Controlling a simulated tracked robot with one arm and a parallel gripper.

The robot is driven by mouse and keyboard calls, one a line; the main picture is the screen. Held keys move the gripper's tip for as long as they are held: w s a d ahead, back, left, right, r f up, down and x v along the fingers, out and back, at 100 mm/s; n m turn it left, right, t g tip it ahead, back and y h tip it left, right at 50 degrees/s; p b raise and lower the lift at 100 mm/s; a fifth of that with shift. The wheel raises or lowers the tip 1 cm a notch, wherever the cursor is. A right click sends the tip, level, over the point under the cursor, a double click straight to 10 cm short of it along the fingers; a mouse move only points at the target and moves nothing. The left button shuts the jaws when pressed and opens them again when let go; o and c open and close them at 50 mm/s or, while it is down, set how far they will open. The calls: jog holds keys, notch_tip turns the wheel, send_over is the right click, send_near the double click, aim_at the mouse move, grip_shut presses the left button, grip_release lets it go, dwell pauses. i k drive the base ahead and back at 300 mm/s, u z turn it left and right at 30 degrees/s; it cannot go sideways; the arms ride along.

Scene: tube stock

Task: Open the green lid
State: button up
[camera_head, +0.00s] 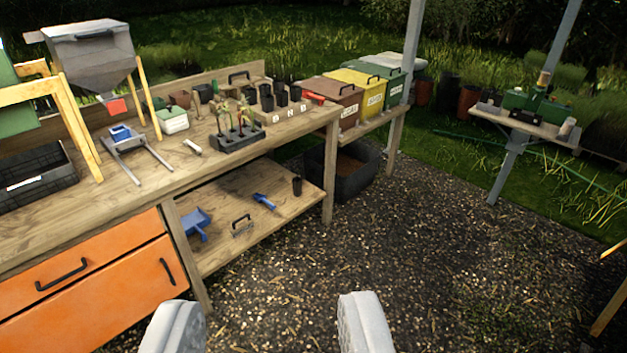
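A green lid (381,63) with a dark handle is shut on the far bin in a row on a low wooden shelf, behind a yellow lid (360,79) and a brown lid (332,90). A small white box with a green top (172,113) stands on the workbench; its lid looks shut. I cannot tell which of these the task means. My gripper (268,325) is open and empty at the bottom of the view, its two pale fingers wide apart. It is far from both, above the gravel in front of the bench.
The wooden workbench (100,205) with orange drawers (85,285) fills the left. Potted seedlings (235,125) and a grey hopper (90,55) stand on it. A black crate (345,180) sits under the bins. A post (405,75) stands right of the bins. The gravel is open.

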aim_at(378, 67)
jog(key=z, duration=0.15)
jog(key=i, duration=1.75)
jog(key=z, duration=0.3)
jog(key=i, duration=2.8)
jog(key=z, duration=0.1)
jog(key=k, duration=0.6)
jog(key=z, duration=0.65)
jog(key=i, duration=2.4)
jog(key=u, duration=0.8)
